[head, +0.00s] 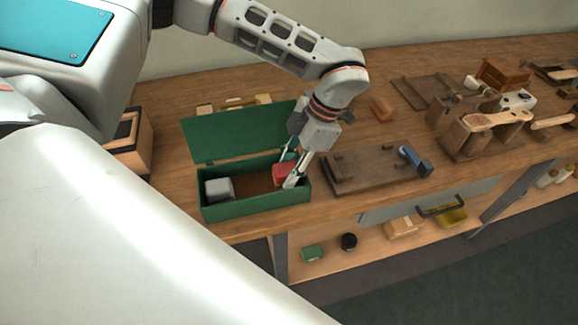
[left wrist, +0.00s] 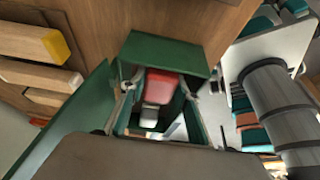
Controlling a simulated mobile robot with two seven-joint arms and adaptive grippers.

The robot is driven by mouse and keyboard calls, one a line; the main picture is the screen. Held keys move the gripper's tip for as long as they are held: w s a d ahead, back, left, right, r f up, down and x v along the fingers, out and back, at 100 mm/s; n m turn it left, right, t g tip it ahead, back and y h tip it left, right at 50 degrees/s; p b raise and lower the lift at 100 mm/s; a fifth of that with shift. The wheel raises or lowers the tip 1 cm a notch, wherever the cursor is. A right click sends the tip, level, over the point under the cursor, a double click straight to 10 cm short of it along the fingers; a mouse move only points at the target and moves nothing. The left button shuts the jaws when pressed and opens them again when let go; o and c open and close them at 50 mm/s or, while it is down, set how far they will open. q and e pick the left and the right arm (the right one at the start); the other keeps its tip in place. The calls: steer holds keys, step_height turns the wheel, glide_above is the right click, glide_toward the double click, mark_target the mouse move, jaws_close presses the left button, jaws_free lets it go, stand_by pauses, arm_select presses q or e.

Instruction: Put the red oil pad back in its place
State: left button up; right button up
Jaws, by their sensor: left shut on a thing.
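The red oil pad (head: 282,174) is inside the open green box (head: 256,205), toward its right end. My left gripper (head: 287,178) reaches down into the box and is shut on the red oil pad. In the left wrist view the pad (left wrist: 163,84) lies between the two fingers of the gripper (left wrist: 158,88). The pad's underside is hidden, so I cannot tell whether it touches the box floor. A grey block (head: 219,188) sits at the left end of the box. My right gripper is not in view.
The green lid (head: 238,137) stands open behind the box. A dark wooden board (head: 372,169) with a blue-handled tool (head: 413,158) lies to the right. A wooden block (head: 381,108) is behind it. Wooden fixtures (head: 477,131) crowd the right side of the bench.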

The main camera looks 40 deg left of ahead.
arm_select(q)
steer(key=shift+f, duration=0.6)
stand_by(0.4)
steer(key=o, duration=1.1)
steer(key=shift+c, duration=0.2)
steer(key=shift+o, duration=0.5)
steer(key=shift+o, duration=0.3)
steer(key=shift+w+r+p, duration=0.1)
steer(key=shift+r+p, duration=0.4)
steer(key=shift+r, duration=0.3)
steer(key=shift+o, duration=0.4)
steer(key=shift+r+p, duration=1)
steer(key=shift+r, duration=0.3)
steer(key=shift+r+p, duration=1.45)
steer(key=shift+r, duration=0.3)
steer(key=shift+r+p, duration=0.6)
steer(key=shift+r, duration=0.1)
